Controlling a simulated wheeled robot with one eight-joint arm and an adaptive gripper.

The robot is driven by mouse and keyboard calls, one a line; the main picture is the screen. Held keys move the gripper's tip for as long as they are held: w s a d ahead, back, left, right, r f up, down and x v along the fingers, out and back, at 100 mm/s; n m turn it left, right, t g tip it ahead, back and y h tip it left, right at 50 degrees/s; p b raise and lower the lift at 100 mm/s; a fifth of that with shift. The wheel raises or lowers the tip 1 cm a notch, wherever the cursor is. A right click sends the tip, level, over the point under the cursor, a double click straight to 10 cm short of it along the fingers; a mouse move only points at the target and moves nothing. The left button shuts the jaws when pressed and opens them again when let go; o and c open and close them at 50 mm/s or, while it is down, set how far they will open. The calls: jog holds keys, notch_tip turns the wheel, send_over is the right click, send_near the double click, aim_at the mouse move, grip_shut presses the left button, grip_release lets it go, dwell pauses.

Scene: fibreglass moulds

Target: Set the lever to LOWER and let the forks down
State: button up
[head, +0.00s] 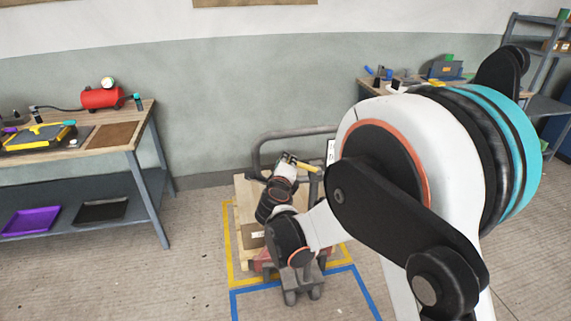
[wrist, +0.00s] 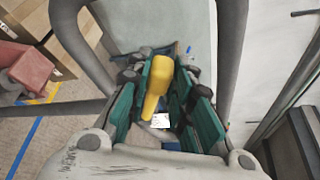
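A yellow lever (wrist: 157,85) stands between the teal-lined fingers of my gripper (wrist: 172,88) in the wrist view. The fingers are apart. The lever lies close to the left finger, with a gap to the right one; contact is unclear. The lever also shows in the head view (head: 306,166), beside the grey looped handle (head: 268,141) of the pallet truck. Part of the truck's red body (wrist: 42,66) shows at the left in the wrist view. The forks are hidden from view, and I cannot read any lever marking.
Blue floor lines (head: 260,287) lie in front. A workbench (head: 143,122) with a red tank (head: 101,98) is at left, another bench behind my arm at right. Grey handle bars (wrist: 231,45) closely flank my gripper.

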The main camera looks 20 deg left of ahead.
jog(key=shift+o, duration=0.3)
jog(key=v, duration=1.2)
